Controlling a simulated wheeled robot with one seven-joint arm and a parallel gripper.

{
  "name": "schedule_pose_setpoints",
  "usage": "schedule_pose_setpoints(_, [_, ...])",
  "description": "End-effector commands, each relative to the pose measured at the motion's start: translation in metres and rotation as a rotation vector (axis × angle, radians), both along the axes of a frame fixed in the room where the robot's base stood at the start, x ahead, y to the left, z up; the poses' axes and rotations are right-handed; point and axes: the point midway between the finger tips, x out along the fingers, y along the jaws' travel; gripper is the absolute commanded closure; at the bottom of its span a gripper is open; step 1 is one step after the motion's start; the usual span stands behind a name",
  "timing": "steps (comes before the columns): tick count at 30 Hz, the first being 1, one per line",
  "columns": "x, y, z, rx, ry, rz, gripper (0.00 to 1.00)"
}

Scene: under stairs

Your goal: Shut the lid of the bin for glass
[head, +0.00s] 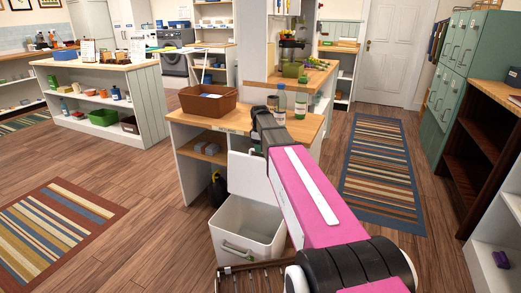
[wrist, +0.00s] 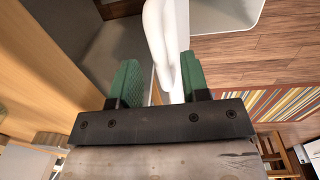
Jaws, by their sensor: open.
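The white bin (head: 246,230) stands on the floor at the front of the wooden-topped counter, with its lid (head: 250,174) standing open and upright at its back. I cannot read any label telling which bin it is. In the wrist view my gripper (wrist: 159,64) is open, with its two green fingers on either side of the thin white lid edge (wrist: 160,35). I cannot tell whether the fingers touch it. The white bin wall (wrist: 228,17) shows at the top right there. In the head view my arm hides most of the gripper.
The counter (head: 202,121) behind the bin bears a brown tray (head: 208,103) and bottles (head: 301,103). A dark-barred rack (head: 250,278) is in front of the bin. A striped rug (head: 55,232) and bare floor lie left, another rug (head: 378,175) right.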

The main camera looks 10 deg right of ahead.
Motion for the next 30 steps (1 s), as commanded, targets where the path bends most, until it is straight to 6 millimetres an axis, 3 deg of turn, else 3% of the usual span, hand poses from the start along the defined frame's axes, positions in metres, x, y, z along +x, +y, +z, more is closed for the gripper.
schedule_pose_setpoints(5, [0.0, 0.0, -0.011, 0.0, 0.0, 0.0, 0.58])
schedule_pose_setpoints(14, [0.001, 0.0, -0.012, 0.0, 0.0, 0.0, 0.58])
schedule_pose_setpoints(18, [0.001, 0.0, -0.012, 0.0, 0.0, 0.0, 1.0])
schedule_pose_setpoints(25, [-0.001, 0.001, -0.012, -0.003, -0.004, 0.0, 1.0])
schedule_pose_setpoints(30, [-0.007, 0.014, -0.011, -0.023, -0.035, 0.002, 1.0])
